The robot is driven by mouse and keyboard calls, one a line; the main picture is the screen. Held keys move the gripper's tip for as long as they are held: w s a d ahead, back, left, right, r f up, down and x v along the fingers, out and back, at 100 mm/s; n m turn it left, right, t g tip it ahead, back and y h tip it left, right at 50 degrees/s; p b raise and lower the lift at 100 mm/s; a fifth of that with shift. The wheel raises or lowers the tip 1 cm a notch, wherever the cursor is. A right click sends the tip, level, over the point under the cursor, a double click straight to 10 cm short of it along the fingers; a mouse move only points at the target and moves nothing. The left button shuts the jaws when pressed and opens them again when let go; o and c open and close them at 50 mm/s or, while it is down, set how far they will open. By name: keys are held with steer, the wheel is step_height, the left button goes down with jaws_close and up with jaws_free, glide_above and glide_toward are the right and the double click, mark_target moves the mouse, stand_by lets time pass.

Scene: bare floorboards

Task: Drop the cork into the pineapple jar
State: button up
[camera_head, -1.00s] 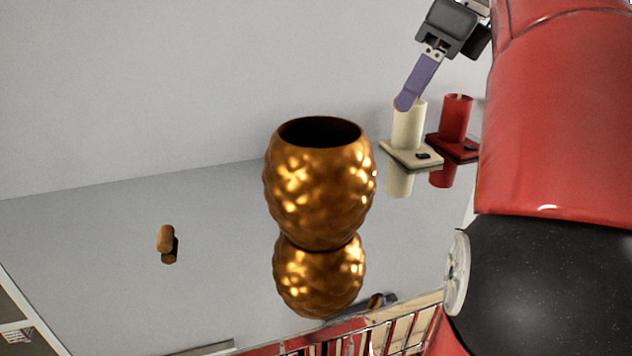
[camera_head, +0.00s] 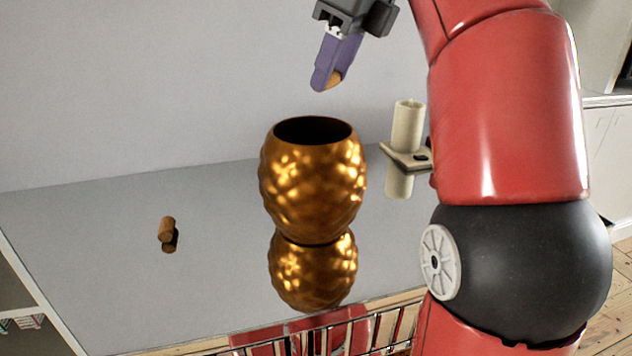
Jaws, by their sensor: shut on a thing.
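The golden pineapple jar (camera_head: 312,190) stands upright with its dark mouth open at the top. Its reflection shows in the glossy grey surface below it. My gripper (camera_head: 331,84), with purple fingers, is above the jar's mouth in the picture, slightly right of its middle and apart from the rim. It is shut on a brown cork (camera_head: 334,79), of which only a small part shows between the fingers. A second cork (camera_head: 167,227) lies on the surface to the left, well away from the jar.
A cream candle (camera_head: 406,130) on a square holder (camera_head: 405,157) stands right of the jar, close to my red arm. The glossy grey tabletop (camera_head: 90,270) is clear between the second cork and the jar. A pale wall rises behind.

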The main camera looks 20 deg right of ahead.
steer(key=shift+f+b, duration=1.3)
steer(key=shift+f, duration=1.65)
steer(key=o, duration=1)
steer(key=shift+r, duration=0.15)
